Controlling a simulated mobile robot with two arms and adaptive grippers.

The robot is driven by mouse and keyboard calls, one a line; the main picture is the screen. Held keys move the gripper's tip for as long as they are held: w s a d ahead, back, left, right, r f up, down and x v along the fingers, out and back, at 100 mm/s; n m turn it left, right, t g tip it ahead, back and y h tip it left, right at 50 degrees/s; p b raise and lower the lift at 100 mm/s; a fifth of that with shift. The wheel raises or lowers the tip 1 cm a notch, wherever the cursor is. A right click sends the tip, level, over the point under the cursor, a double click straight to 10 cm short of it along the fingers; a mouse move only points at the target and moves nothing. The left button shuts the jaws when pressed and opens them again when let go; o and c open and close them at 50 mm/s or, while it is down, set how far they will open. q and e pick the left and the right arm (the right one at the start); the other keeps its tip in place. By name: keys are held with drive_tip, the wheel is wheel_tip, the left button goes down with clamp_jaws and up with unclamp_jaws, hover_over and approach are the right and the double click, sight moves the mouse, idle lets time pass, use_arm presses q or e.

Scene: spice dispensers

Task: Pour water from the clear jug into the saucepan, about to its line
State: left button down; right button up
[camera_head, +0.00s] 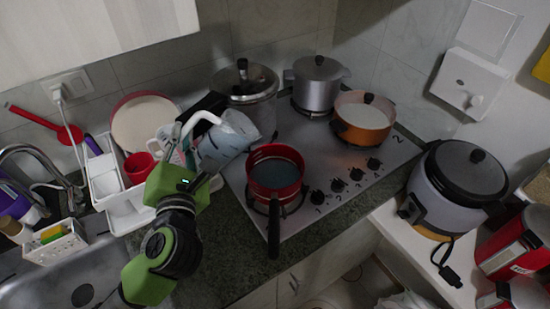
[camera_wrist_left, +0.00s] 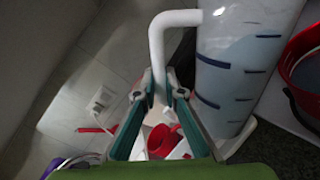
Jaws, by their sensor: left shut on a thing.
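The clear jug (camera_head: 226,140) has dark blue marks and a white handle (camera_head: 200,120). My left gripper (camera_wrist_left: 164,86) is shut on that handle and holds the jug to the left of the saucepan, leaning toward it. In the left wrist view the jug (camera_wrist_left: 240,60) fills the upper right. The red saucepan (camera_head: 274,152) sits on the front left of the hob, its dark handle pointing to the front. Its inside looks grey-blue; I cannot make out its line or the water level. No falling stream is visible. My right gripper is out of view.
A lidded steel pot (camera_head: 246,84) stands behind the jug. A grey pot (camera_head: 318,76) and an orange pan (camera_head: 362,124) stand on the hob's back and right. A dish rack (camera_head: 128,210) and sink are at left. A rice cooker (camera_head: 462,190) stands at right.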

use_arm(q)
drive_tip(key=shift+r, duration=0.15)
drive_tip(key=shift+s+d+r, duration=0.1)
drive_tip(key=shift+d, duration=0.05)
drive_tip(key=shift+w, duration=0.2)
drive_tip(key=shift+s+d+r+m, duration=0.1)
drive_tip(key=shift+s+r+m, duration=0.1)
drive_tip(key=shift+m, duration=0.1)
drive_tip(key=shift+w+f, duration=0.1)
